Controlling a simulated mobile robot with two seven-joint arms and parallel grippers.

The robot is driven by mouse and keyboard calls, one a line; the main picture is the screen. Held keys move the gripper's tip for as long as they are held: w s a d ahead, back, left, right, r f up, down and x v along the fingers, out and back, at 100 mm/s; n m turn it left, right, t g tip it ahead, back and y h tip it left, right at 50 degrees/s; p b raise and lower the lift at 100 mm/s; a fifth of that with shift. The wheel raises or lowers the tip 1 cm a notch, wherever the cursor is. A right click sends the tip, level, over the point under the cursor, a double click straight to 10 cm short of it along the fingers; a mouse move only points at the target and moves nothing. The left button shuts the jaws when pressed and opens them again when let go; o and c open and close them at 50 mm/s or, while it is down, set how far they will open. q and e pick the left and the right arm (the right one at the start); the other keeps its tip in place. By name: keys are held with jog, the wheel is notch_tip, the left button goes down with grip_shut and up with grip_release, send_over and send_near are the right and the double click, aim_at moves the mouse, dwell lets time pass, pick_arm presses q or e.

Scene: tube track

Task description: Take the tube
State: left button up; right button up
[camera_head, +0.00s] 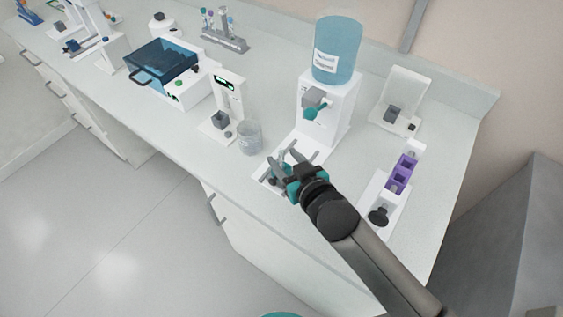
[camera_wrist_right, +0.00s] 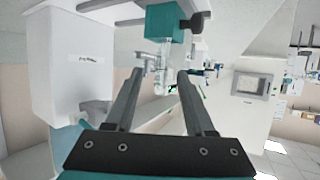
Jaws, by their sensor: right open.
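Several small tubes with coloured caps stand in a grey rack (camera_head: 226,42) at the back of the counter in the head view. My right gripper (camera_head: 286,160) is open over the white base in front of the water dispenser (camera_head: 327,103), far from that rack. In the right wrist view its two fingers (camera_wrist_right: 160,74) are spread. A clear, narrow shape (camera_wrist_right: 160,60) shows beyond the fingertips, below a teal block (camera_wrist_right: 165,22); I cannot tell whether it is a tube or whether it is between the fingers. My left gripper is not in view.
A clear beaker (camera_head: 249,138) stands just left of my right gripper. A white device (camera_head: 227,105) and a blue-lidded machine (camera_head: 165,70) are further left. A purple block holder (camera_head: 400,176) is to the right. The counter's front left strip is clear.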

jog(key=shift+b+x, duration=0.35)
jog(key=shift+x, duration=2.25)
jog(key=shift+s+a, duration=0.1)
grip_shut()
